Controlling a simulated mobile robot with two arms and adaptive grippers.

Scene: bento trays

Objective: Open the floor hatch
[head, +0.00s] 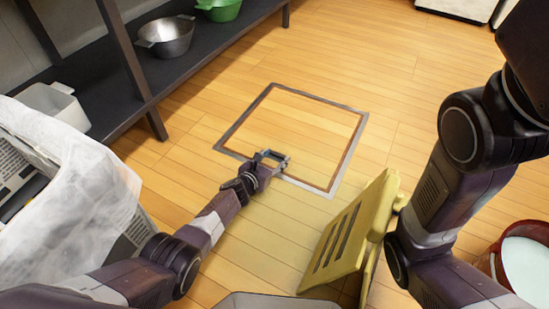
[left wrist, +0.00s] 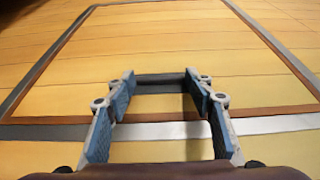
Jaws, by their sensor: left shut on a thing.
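The floor hatch (head: 300,125) is a square wood-plank panel inside a grey metal frame, lying level or nearly level with the floor. A brown edge line shows along its right and near sides; I cannot tell if it is raised slightly. My left gripper (head: 271,158) is at the hatch's near edge. In the left wrist view the two fingers (left wrist: 162,90) stand on either side of a dark handle bar (left wrist: 160,78) and are shut on it. The near frame strip (left wrist: 270,124) crosses below. My right arm shows at the right, but its gripper is out of view.
A dark shelf (head: 100,95) with a metal pot (head: 167,38) and a green pot (head: 220,10) stands at the upper left. A covered box (head: 75,185) is at the left. A yellow folding stand (head: 350,235) and a red bucket (head: 497,262) are near right. Floor beyond the hatch is clear.

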